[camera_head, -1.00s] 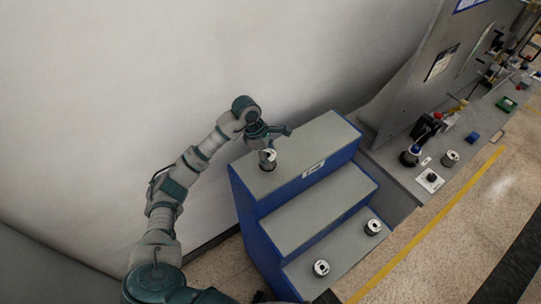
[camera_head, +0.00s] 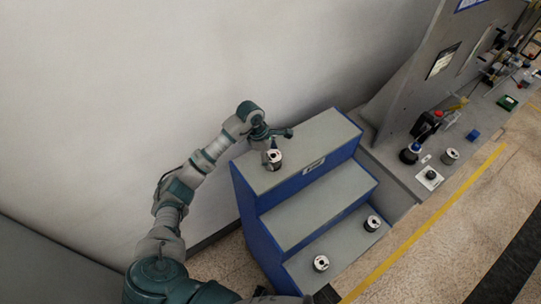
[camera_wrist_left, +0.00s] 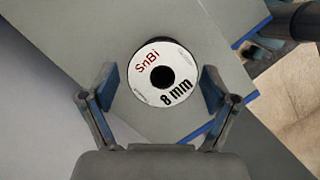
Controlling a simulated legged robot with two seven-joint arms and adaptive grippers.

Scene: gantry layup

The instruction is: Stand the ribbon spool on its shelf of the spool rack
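The ribbon spool (camera_head: 273,160), with a white face, stands on the top shelf of the blue-and-grey stepped spool rack (camera_head: 325,136). In the left wrist view the spool (camera_wrist_left: 164,76) faces the camera, marked "SnBi" and "8 mm" around a dark hub hole. My left gripper (camera_head: 279,138) is just behind and above it. In the wrist view the fingers of this gripper (camera_wrist_left: 161,80) are spread wide, one on each side of the spool, with gaps showing. My right gripper is not in view.
Two other spools stand on the lowest shelf, one at left (camera_head: 320,263) and one at right (camera_head: 373,223). The middle shelf (camera_head: 318,207) is bare. A wall is behind the rack. A grey bench (camera_head: 410,172) with small items stands to the right.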

